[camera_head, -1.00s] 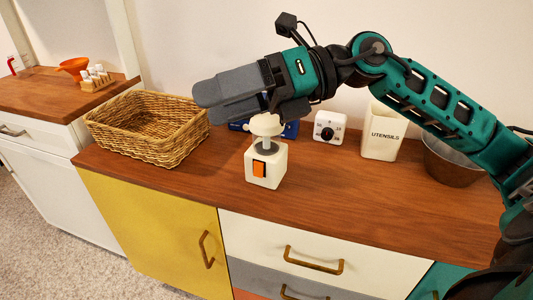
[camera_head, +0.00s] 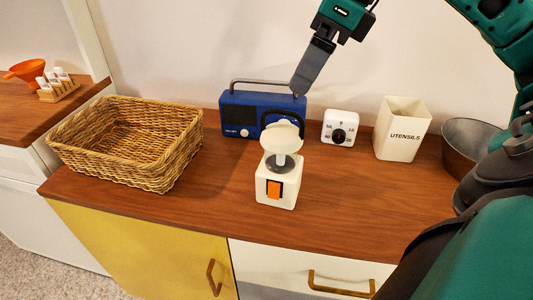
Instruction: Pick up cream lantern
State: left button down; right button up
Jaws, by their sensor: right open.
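The cream lantern (camera_head: 276,186) stands upright on the wooden counter. It has a boxy cream base with an orange patch on its front, a dark grey disc, a short stem and a pale rounded cap. A dark arc shows just behind the cap; I cannot tell whether it belongs to the lantern. My right gripper (camera_head: 301,88) is above and behind the lantern, pointing down and slightly left, apart from it. It is seen edge-on, open and empty. My left gripper is not in view.
A blue radio (camera_head: 240,113) stands close behind the lantern. A wicker basket (camera_head: 118,150) is at left. A white timer (camera_head: 340,127), a utensils holder (camera_head: 402,130) and a metal bowl (camera_head: 466,148) stand at right. The counter (camera_head: 200,205) in front is clear.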

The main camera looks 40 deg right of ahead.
jog(key=b, duration=0.1)
send_near(278, 129)
jog(key=shift+x, duration=0.9)
jog(key=x, duration=0.6)
jog(key=shift+w+a+f+b, duration=0.1)
jog(key=shift+w+a+b, duration=0.05)
jog(key=shift+w+b, duration=0.2)
jog(key=c, duration=1.8)
